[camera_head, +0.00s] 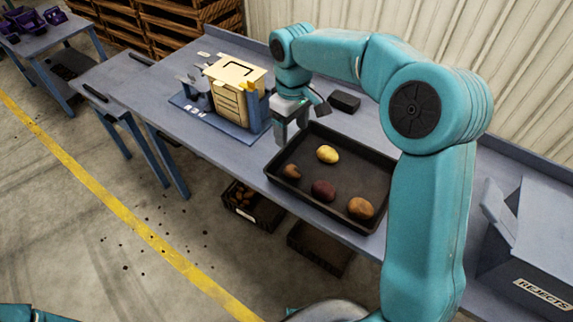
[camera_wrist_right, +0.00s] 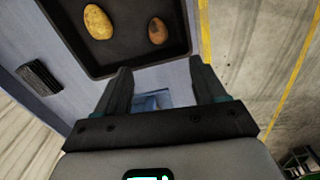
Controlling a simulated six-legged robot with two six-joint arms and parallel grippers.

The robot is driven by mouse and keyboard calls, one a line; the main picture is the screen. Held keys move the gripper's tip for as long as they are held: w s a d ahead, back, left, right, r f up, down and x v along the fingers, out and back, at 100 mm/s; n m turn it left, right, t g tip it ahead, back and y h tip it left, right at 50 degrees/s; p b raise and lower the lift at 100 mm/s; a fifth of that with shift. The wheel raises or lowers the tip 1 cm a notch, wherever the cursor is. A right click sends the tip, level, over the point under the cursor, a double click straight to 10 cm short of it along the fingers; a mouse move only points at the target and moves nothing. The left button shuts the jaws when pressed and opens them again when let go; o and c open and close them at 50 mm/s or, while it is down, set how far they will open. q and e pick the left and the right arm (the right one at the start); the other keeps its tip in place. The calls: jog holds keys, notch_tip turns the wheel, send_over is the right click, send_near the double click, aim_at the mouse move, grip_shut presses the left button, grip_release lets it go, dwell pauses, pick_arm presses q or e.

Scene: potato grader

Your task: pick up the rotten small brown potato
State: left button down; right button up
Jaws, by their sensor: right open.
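The small brown potato (camera_head: 291,171) lies in the left corner of a shallow black tray (camera_head: 285,189) on the bench. It also shows in the right wrist view (camera_wrist_right: 157,31), with a dark patch on it. The same tray holds a yellow potato (camera_head: 327,153), a dark red potato (camera_head: 323,190) and a larger brown potato (camera_head: 360,208). My right gripper (camera_head: 291,130) is above the tray's back left edge, pointing down, apart from the small brown potato. In the right wrist view its jaws (camera_wrist_right: 162,85) are apart and empty. My left gripper is out of view.
A cream drawer unit (camera_head: 229,98) on a blue base stands left of the tray. A black block (camera_head: 345,101) lies behind the tray. A grey REJECTS bin (camera_head: 530,245) is at the right. A crate of potatoes (camera_head: 252,208) sits below the bench.

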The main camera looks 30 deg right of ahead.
send_over(290, 167)
jog(key=s, duration=0.1)
notch_tip(290, 167, down, 10)
jog(key=shift+f+p, duration=0.1)
jog(key=shift+p, duration=0.2)
jog(key=shift+s+f, duration=0.1)
jog(key=shift+f, duration=0.05)
jog(key=f, duration=0.2)
jog(key=w+f+p, duration=0.1)
jog(key=f, duration=0.1)
jog(key=shift+w+f, duration=0.1)
jog(key=shift+f, duration=0.65)
jog(key=c, duration=1.1)
